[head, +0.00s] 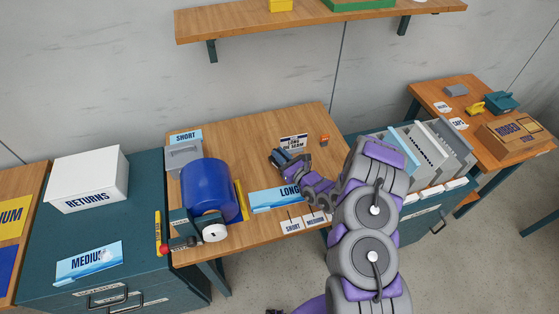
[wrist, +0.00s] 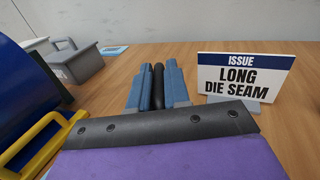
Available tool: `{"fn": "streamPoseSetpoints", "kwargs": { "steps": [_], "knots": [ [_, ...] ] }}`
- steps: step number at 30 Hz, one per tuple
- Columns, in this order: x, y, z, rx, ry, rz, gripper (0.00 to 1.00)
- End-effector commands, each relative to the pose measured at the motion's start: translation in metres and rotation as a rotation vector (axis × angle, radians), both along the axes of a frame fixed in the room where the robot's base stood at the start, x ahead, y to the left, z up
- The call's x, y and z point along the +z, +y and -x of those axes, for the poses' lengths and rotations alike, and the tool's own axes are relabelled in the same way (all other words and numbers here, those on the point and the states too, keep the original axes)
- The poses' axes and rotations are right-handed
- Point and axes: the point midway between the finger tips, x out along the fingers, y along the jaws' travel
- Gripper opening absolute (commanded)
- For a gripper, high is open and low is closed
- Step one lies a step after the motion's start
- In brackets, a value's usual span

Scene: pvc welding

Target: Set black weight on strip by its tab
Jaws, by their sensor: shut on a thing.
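My gripper (head: 282,158) reaches over the back middle of the wooden table in the head view. In the wrist view its two blue fingers (wrist: 158,82) are shut on a narrow black piece (wrist: 158,90), which looks like the tab of the black weight. The rest of the weight is not visible, and I cannot tell whether it touches the table. A light blue piece marked LONG (head: 275,198) lies near the table's front, partly behind my arm. I cannot tell whether it is the strip.
A blue drum (head: 208,190) with a yellow-edged frame (wrist: 45,140) stands left of my gripper. A grey bin (wrist: 78,62) is behind it. A LONG DIE SEAM sign (wrist: 243,75) stands right of the fingers. Bare tabletop (head: 250,130) lies at the back.

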Motion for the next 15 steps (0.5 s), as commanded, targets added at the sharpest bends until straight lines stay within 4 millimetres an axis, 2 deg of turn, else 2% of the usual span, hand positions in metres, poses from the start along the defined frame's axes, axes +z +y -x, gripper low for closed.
{"fn": "streamPoseSetpoints", "kwargs": {
  "steps": [6, 12, 15],
  "knots": [
    [-0.002, 0.003, -0.01, 0.001, -0.002, -0.001, 0.0],
    [-0.03, 0.002, -0.009, 0.0, 0.001, -0.001, 0.0],
    [-0.036, 0.003, -0.009, 0.002, 0.0, -0.001, 0.0]
  ]
}}
